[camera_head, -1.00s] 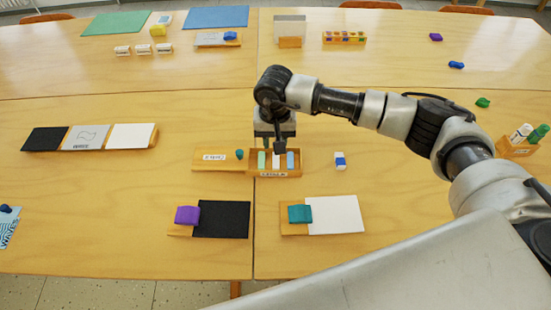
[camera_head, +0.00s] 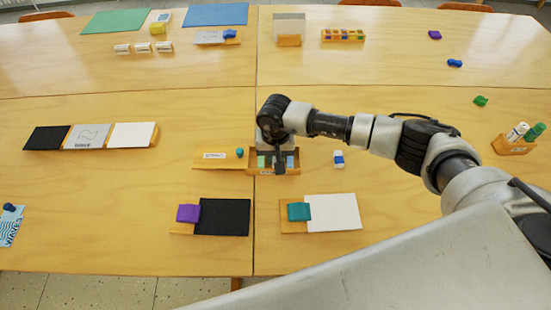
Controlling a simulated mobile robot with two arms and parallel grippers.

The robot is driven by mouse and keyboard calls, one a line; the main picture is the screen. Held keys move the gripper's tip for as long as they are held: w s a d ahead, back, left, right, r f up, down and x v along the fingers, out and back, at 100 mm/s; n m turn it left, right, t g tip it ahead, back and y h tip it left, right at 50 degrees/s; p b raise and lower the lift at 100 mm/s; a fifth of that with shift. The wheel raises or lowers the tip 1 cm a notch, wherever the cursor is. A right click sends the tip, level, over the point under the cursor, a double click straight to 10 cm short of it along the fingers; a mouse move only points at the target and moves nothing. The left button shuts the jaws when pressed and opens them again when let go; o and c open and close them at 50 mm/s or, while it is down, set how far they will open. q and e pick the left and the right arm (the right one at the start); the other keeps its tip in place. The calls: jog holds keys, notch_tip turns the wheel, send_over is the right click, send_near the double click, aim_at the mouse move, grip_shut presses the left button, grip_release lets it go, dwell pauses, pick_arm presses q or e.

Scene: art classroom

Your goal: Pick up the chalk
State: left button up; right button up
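The chalk lies in a small wooden box (camera_head: 257,171) near the middle of the table. A green chalk stick (camera_head: 261,162) shows at the left in the box and a blue one (camera_head: 290,162) at the right. The white middle stick is mostly hidden behind my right gripper. My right gripper (camera_head: 279,167) points down into the box over the middle stick. Its fingers overlap from this side, so I cannot see whether they are open or touching the chalk. My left gripper is not in view.
The box's sliding lid (camera_head: 208,165) with a green knob extends left. A blue-and-white eraser (camera_head: 338,159) lies just right. Boards with a purple block (camera_head: 188,213) and a teal block (camera_head: 299,211) lie in front. A marker holder (camera_head: 513,147) stands far right.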

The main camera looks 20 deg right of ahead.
grip_shut()
jog(key=shift+r, duration=0.15)
jog(key=shift+r, duration=0.3)
jog(key=r, duration=0.2)
jog(key=r+b, duration=0.1)
jog(key=shift+s+d+r, duration=0.25)
jog(key=shift+d+r, duration=0.05)
jog(key=shift+d, duration=0.05)
jog(key=s+d+r+b, duration=0.1)
jog(key=s+d+r, duration=0.5)
jog(key=s+d, duration=0.1)
jog(key=shift+s+d+r, duration=0.15)
jog(key=shift+s+r, duration=0.15)
jog(key=shift+s, duration=0.25)
